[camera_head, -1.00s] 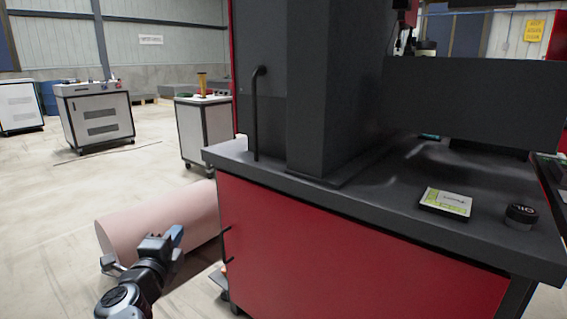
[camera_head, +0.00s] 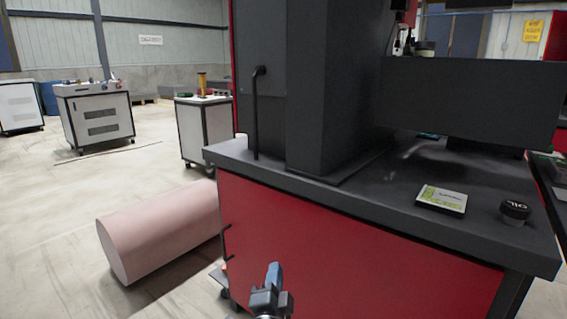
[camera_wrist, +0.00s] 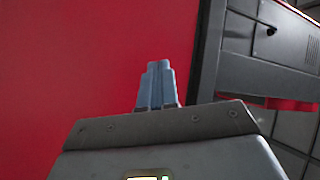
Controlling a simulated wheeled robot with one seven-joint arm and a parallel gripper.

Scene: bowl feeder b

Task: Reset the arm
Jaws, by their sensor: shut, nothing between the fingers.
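My gripper (camera_head: 273,276) shows at the bottom middle of the head view, in front of the red face of the machine bench (camera_head: 330,250) and below its dark top. It points upward in the picture. In the wrist view the two blue-grey fingers (camera_wrist: 157,84) lie together with nothing between them. Red panel fills the left and middle of that view behind the fingers. Most of my arm is out of the head view.
A green-and-white box (camera_head: 441,199) and a small black round tin (camera_head: 514,212) lie on the bench top. A pink cylinder (camera_head: 160,228) lies on the floor at left. White carts (camera_head: 98,118) stand farther back, with open floor between.

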